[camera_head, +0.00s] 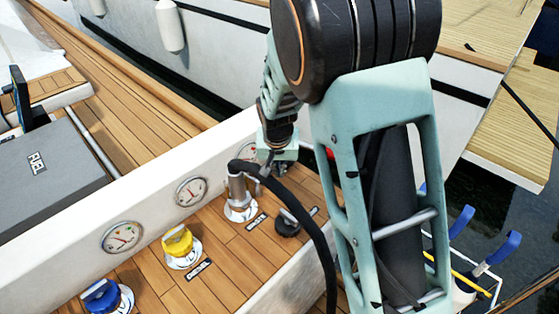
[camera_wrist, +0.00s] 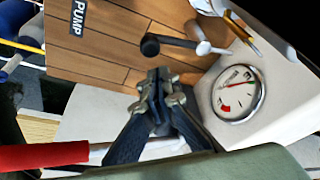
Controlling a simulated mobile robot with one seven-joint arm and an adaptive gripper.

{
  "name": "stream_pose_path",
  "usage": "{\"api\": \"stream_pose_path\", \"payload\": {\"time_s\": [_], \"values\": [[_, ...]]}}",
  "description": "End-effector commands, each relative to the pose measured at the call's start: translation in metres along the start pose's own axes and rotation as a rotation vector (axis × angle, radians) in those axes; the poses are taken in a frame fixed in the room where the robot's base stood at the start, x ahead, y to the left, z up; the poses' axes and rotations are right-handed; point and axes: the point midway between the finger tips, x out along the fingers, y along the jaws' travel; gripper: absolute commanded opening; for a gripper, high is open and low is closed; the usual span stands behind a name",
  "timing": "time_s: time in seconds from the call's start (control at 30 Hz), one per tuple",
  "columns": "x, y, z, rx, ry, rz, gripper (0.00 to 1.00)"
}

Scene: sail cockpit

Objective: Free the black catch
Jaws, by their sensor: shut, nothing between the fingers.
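A small black-ended lever (camera_wrist: 165,43) lies beside the PUMP label in the wrist view, with a pale rounded piece near its other end; it looks like the black catch, but I cannot be sure. My gripper (camera_wrist: 160,88) is shut and empty below it in the picture, apart from it. In the head view my gripper (camera_head: 268,170) points down near the cockpit side wall, behind the black hose, partly hidden by my arm. A red handle (camera_wrist: 42,156) on a metal rod lies at the lower left of the wrist view.
A fuel nozzle (camera_head: 239,195) with its black hose (camera_head: 321,240) stands close to my gripper. A gauge (camera_wrist: 238,93) is on the white wall. The grey FUEL box (camera_head: 60,190) is left.

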Motion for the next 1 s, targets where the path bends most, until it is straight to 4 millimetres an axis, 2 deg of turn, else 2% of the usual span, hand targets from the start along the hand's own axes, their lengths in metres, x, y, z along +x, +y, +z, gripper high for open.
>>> {"api": "stream_pose_path", "payload": {"time_s": [0.2,0.57,0.77,1.0], "values": [[-0.004,0.0,0.013,-0.001,0.001,0.001,0.0],[-0.004,0.0,0.015,0.0,0.0,0.001,0.0],[-0.009,-0.006,0.029,-0.003,0.0,0.0,0.0],[-0.009,-0.005,0.03,0.0,-0.002,0.001,0.0]]}}
